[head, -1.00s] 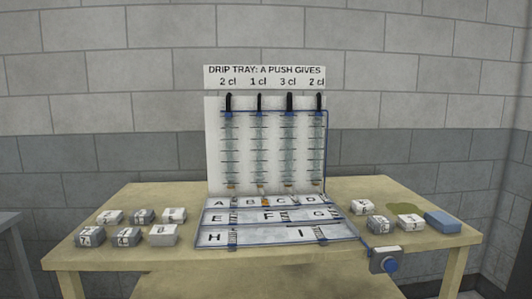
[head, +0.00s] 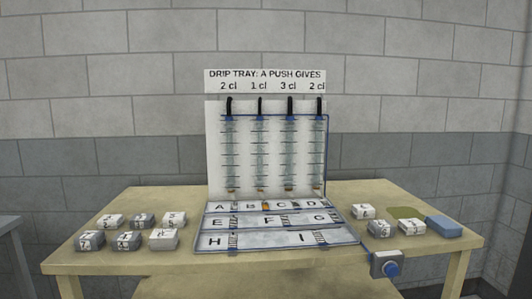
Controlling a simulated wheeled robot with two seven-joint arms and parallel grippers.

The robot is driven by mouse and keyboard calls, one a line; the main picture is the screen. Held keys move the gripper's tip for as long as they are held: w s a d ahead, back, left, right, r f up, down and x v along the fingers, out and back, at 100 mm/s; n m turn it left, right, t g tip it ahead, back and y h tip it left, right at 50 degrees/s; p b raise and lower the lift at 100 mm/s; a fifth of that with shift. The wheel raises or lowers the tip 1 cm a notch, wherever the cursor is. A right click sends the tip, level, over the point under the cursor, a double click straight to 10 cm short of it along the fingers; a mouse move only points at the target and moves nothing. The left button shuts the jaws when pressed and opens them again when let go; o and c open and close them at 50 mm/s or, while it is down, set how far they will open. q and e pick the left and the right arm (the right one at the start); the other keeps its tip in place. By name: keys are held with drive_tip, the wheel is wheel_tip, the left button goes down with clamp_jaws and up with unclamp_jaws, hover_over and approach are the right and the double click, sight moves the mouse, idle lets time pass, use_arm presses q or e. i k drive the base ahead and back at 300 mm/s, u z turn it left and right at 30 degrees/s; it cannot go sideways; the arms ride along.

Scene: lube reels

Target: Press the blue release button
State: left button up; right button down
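The blue release button (head: 391,269) is a round blue knob on the front of a small grey box (head: 376,264). The box is at the table's front edge, right of the lettered trays, and a blue line runs from it up to the dispenser board. The white dispenser board (head: 216,150) stands upright at the back, with several clear graduated tubes (head: 289,150) topped by black levers (head: 290,105). Its sign (head: 265,74) reads "DRIP TRAY: A PUSH GIVES", with 2 cl, 1 cl, 3 cl and 2 cl below. Neither gripper is in view.
Lettered trays (head: 270,239), A to I, step down before the board. Several labelled grey-and-white blocks (head: 163,239) sit at left, more (head: 379,229) at right. A blue block (head: 443,226) and a flat olive patch (head: 405,212) lie at far right. The space before the button looks clear.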

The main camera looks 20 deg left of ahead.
sight(391, 270)
drive_tip(key=z, duration=0.05)
drive_tip(key=k, duration=0.5)
drive_tip(key=u, duration=0.65)
drive_tip(key=i, duration=1.4)
drive_tip(key=z, duration=0.6)
